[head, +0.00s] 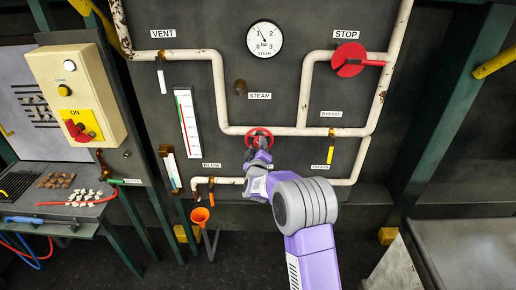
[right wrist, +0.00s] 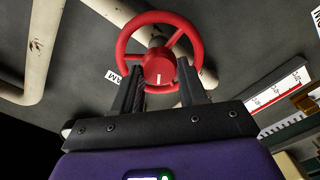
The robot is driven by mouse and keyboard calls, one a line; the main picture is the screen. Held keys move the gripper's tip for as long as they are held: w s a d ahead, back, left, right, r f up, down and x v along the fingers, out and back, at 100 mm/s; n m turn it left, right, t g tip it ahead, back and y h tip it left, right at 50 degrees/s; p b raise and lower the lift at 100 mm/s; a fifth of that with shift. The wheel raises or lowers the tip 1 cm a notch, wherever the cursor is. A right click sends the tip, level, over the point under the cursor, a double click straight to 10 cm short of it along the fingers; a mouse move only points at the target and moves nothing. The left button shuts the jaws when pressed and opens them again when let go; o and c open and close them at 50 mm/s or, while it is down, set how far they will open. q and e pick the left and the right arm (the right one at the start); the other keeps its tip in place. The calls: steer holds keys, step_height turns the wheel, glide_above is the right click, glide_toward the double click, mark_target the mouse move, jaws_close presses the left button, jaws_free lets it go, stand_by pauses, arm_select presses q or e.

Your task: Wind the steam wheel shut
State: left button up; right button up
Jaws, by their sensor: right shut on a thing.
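The red steam wheel (head: 258,131) is a small spoked handwheel on the pipework in the middle of the dark panel. My purple right arm reaches up to it from below, and my right gripper (head: 259,148) covers its lower part in the head view. In the right wrist view the red wheel (right wrist: 158,66) shows its rim, spokes and a hub with a white mark. The two dark fingers of my right gripper (right wrist: 160,88) are shut on the wheel at its near side, close to the hub. My left gripper is not in view.
A steam gauge (head: 264,39) sits above the wheel, its needle between 1 and 2. Rusty white pipes (head: 222,95) surround the wheel.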

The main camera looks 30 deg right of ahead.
steer(key=shift+s+d+f+m+b, duration=0.1)
steer(key=shift+m+b, duration=2.85)
steer(key=shift+m, duration=1.15)
steer(key=shift+s+d+m+b, duration=0.1)
steer(key=shift+m+b, duration=2.8)
steer(key=shift+m, duration=1.2)
steer(key=shift+d+f+m+b, duration=0.1)
steer(key=shift+m+b, duration=2.85)
steer(key=shift+m, duration=1.15)
steer(key=shift+r, duration=0.1)
steer(key=o, duration=1.1)
steer(key=shift+c, duration=0.2)
